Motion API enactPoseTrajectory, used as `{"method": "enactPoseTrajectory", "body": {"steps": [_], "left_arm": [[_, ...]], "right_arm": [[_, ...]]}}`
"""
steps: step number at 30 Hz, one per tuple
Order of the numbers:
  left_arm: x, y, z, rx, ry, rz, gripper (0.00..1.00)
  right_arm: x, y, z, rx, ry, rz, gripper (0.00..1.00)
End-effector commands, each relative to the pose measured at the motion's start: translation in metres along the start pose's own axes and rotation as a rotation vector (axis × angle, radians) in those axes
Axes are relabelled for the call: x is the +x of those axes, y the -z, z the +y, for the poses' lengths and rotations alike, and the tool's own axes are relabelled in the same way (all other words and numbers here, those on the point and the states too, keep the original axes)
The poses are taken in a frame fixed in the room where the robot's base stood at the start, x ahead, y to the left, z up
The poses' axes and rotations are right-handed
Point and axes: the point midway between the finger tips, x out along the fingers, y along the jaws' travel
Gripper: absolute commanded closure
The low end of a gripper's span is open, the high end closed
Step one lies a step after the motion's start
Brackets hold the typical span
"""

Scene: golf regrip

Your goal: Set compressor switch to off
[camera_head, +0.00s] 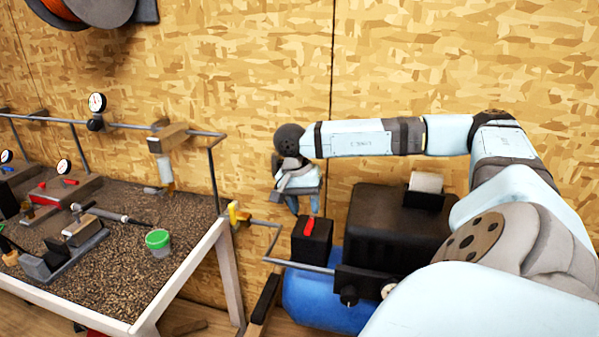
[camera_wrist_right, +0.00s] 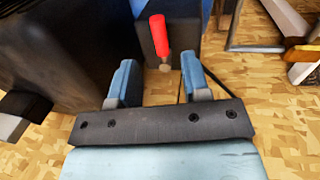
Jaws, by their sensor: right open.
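The compressor has a blue tank (camera_head: 318,298) and a black motor housing (camera_head: 385,222). A small black switch box (camera_head: 312,243) with a red lever switch (camera_head: 309,227) stands at its left end. My right gripper (camera_head: 304,209) is open and empty, a little above and behind the switch box in the head view. In the right wrist view, the red switch (camera_wrist_right: 159,36) stands beyond and between the two blue fingertips (camera_wrist_right: 158,75), apart from both. I cannot tell the lever's exact setting. My left gripper is not in view.
A workbench (camera_head: 205,245) with a green-rimmed cup (camera_head: 158,242), clamp and gauges stands to the left. A metal pipe with a yellow valve handle (camera_head: 236,214) runs between bench and compressor. The wooden wall is close behind my right arm.

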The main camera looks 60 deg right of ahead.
Motion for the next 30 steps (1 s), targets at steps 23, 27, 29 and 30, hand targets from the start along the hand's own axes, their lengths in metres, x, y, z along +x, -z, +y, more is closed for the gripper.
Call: {"method": "enactPoseTrajectory", "body": {"steps": [23,27,29,30], "left_arm": [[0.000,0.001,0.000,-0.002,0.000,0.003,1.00],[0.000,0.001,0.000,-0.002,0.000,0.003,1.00],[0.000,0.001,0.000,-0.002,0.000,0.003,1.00],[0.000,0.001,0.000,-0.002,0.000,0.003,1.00]], "right_arm": [[-0.091,0.000,0.000,0.000,0.001,0.000,0.57],[-0.091,0.000,0.000,0.000,0.001,0.000,0.57],[-0.091,0.000,0.000,0.000,0.001,0.000,0.57],[-0.091,0.000,0.000,0.000,0.000,0.000,0.57]]}}
